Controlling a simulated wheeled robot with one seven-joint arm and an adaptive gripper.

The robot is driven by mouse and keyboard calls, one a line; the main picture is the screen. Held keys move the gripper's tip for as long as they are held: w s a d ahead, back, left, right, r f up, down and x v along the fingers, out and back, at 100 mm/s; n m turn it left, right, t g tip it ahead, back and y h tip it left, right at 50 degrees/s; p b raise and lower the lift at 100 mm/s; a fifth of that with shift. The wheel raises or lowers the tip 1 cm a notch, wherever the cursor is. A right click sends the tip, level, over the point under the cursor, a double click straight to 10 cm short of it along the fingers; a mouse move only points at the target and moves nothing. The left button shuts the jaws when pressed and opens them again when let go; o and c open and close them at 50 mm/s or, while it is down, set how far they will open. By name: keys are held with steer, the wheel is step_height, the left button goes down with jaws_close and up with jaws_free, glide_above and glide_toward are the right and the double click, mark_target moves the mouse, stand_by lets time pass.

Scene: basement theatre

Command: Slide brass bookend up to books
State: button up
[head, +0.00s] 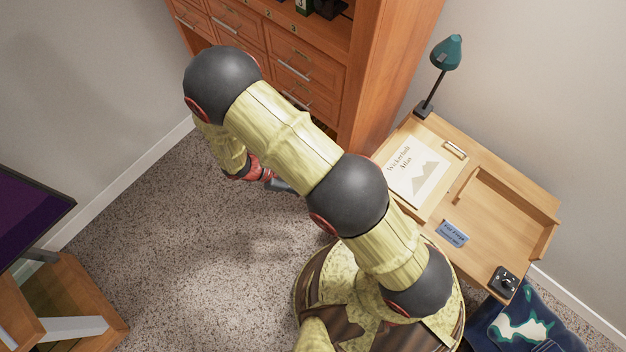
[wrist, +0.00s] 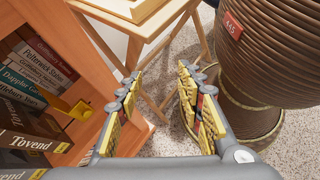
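In the wrist view, the brass bookend (wrist: 80,110) is a small yellow metal piece on the wooden shelf at the left. Several books (wrist: 42,62) with dark and coloured spines sit further left in the same shelf. The bookend is close to them; I cannot tell whether it touches any. My gripper (wrist: 160,76) is open and empty, in front of the shelf and to the right of the bookend. In the head view my arm hides most of the gripper, and I cannot make out the bookend.
The wooden cabinet (head: 362,75) has drawers below an open shelf. A small desk (head: 500,235) with a teal lamp (head: 446,54) and an atlas (head: 417,172) stands right of it. A screen (head: 25,215) is at the left. Carpet (head: 190,260) between is clear.

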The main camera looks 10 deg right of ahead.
steer(key=shift+s+a+r+m+y, duration=0.15)
steer(key=shift+r+m, duration=0.1)
steer(key=shift+r, duration=0.3)
steer(key=shift+w+a+r+m+y, duration=0.1)
steer(key=shift+r+m+y, duration=0.1)
steer(key=shift+r, duration=0.3)
steer(key=shift+s+a+r+m+y, duration=0.15)
steer(key=shift+r+m, duration=0.1)
steer(key=shift+r, duration=0.3)
steer(key=shift+g, duration=0.3)
